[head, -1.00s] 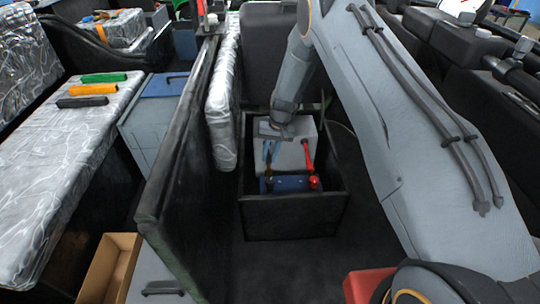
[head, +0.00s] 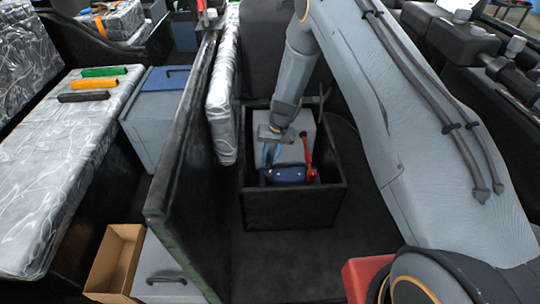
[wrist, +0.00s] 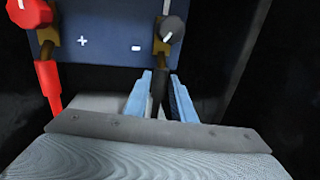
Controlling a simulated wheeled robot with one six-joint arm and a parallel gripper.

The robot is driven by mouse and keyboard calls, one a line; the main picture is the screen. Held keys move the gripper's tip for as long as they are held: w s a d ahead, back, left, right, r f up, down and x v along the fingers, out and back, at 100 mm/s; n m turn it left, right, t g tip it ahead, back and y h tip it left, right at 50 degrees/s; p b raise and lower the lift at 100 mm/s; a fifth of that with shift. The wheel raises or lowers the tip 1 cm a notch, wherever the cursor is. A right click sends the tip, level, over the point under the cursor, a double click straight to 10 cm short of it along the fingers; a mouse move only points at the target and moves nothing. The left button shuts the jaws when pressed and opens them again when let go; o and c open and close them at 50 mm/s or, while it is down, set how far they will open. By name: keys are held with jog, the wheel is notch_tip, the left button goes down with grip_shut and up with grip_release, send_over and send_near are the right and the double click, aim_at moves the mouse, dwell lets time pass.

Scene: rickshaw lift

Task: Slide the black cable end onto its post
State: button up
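The blue battery top (wrist: 105,38) with plus and minus marks fills the upper wrist view; it also shows in the head view (head: 286,175). The dark round cap of the minus post (wrist: 173,29) is at its right. The black cable end (wrist: 159,82) has a brass lug (wrist: 161,42) that meets the post area beside this cap; I cannot tell how far it sits on the post. My gripper (wrist: 161,82) has its light blue fingers close on both sides of the black sleeve, seemingly shut on it. In the head view my gripper (head: 271,152) is above the battery.
A red cable (wrist: 52,88) runs to the red-capped plus post (wrist: 30,14) at the left. The black box (head: 293,209) walls the battery in. A tall dark panel (head: 185,165) stands left of it. Open floor lies in front of the box.

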jog(key=shift+o, duration=1.2)
jog(key=shift+s, duration=0.1)
jog(key=shift+r, duration=0.2)
notch_tip(320, 180, up, 7)
jog(key=d+b, duration=0.1)
jog(key=shift+d+r, duration=0.15)
jog(key=shift+d, duration=0.1)
jog(key=s+d+r+h, duration=0.1)
jog(key=s+d+r, duration=0.4)
jog(key=s+r, duration=0.5)
jog(key=s+d+r, duration=0.6)
jog(key=s+r, duration=0.3)
jog(key=r, duration=0.1)
jog(key=s+d+r+h, duration=0.1)
jog(key=s+d+r, duration=0.1)
jog(key=s, duration=0.9)
jog(key=shift+s+d+r, duration=0.25)
jog(key=shift+d+r, duration=0.1)
jog(key=shift+d, duration=0.2)
